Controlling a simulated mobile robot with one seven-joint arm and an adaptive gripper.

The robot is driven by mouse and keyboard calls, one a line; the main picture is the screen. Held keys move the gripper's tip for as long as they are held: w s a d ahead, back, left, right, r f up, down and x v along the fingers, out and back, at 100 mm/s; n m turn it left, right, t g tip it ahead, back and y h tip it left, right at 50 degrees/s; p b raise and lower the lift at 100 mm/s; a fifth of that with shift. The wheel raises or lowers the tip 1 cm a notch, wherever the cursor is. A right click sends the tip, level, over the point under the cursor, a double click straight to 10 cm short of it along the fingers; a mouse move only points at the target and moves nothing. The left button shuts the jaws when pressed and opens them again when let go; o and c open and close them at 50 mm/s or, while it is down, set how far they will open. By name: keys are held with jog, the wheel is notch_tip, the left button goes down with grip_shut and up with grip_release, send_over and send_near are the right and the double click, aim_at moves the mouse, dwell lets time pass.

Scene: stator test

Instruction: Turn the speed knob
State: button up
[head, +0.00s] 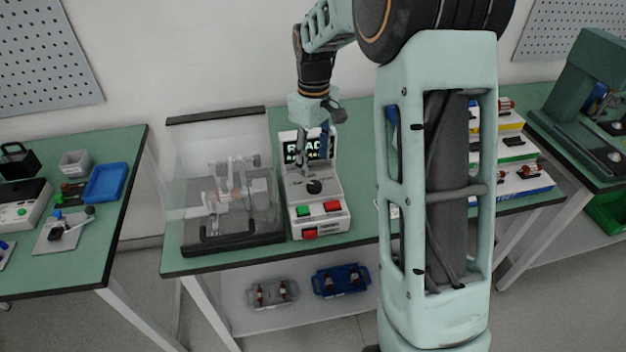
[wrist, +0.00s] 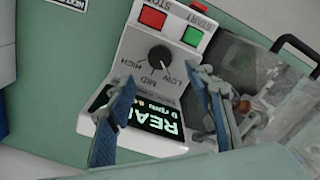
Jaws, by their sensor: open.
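The speed knob (wrist: 160,56) is a round black knob on the white sloped panel of the control box (head: 318,212). LOW, MID and HIGH are printed around it in the wrist view; I cannot clearly tell which mark it points at. In the head view the knob (head: 314,187) sits below the lit screen (head: 298,150), which reads READY in part. My gripper (wrist: 160,77) is open and empty. Its two blue fingers reach toward the panel, one on each side of the knob's line, with the tips apart from the knob. In the head view my gripper (head: 314,162) hangs over the box, partly covering the screen.
Green START (wrist: 192,36) and red STOP (wrist: 152,18) buttons lie beside the knob, with another red button (head: 310,234) on the box front. A clear-covered test fixture (head: 230,195) stands close to the left. My column hides part of the bench to the right.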

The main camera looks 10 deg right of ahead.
aim_at(313, 184)
notch_tip(313, 184, down, 7)
jog(key=shift+f, duration=0.2)
jog(key=shift+c, duration=0.5)
jog(key=c, duration=1.1)
